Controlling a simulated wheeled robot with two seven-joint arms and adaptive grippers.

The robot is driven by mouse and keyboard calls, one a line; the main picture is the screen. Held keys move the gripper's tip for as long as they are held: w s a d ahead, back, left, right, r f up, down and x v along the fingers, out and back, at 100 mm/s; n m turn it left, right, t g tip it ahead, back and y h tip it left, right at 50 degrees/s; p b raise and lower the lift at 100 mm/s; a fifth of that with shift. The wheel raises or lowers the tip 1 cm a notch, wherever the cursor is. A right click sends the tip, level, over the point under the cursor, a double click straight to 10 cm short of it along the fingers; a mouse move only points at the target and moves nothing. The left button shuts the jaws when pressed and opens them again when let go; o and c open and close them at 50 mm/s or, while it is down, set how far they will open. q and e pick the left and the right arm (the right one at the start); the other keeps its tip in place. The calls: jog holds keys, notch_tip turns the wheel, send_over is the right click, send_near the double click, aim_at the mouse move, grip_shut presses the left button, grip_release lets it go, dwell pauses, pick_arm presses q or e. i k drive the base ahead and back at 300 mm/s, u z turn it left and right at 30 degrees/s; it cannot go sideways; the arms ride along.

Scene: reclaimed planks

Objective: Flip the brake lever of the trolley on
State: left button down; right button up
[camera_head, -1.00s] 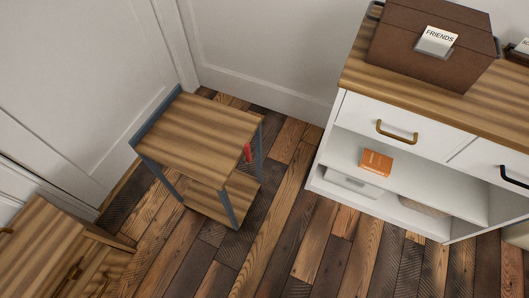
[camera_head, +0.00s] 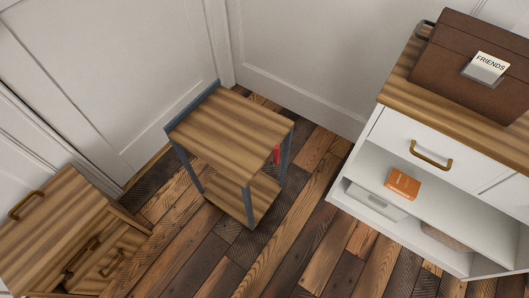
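The trolley (camera_head: 230,133) stands on the plank floor near the corner of the room, in the middle of the head view. It has a striped wooden top, a lower wooden shelf and blue-grey metal legs. A small red lever (camera_head: 277,155) shows at its right side, just below the top and beside the right leg. It is partly hidden by the leg, and its exact setting is hard to tell. Neither of my grippers is in view.
A white cabinet (camera_head: 384,141) with a wooden top stands at the right, holding a brown box (camera_head: 450,65) and an orange book (camera_head: 403,184). A wooden drawer unit (camera_head: 62,225) stands at the lower left. Plank floor (camera_head: 310,250) is clear in front of the trolley.

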aim_at(276, 160)
jog(key=u, duration=0.55)
jog(key=k, duration=1.25)
jog(key=u, duration=0.75)
jog(key=i, duration=1.35)
jog(key=z, duration=0.95)
jog(key=i, duration=0.75)
jog(key=z, duration=1.25)
jog(key=i, duration=0.2)
jog(key=z, duration=0.1)
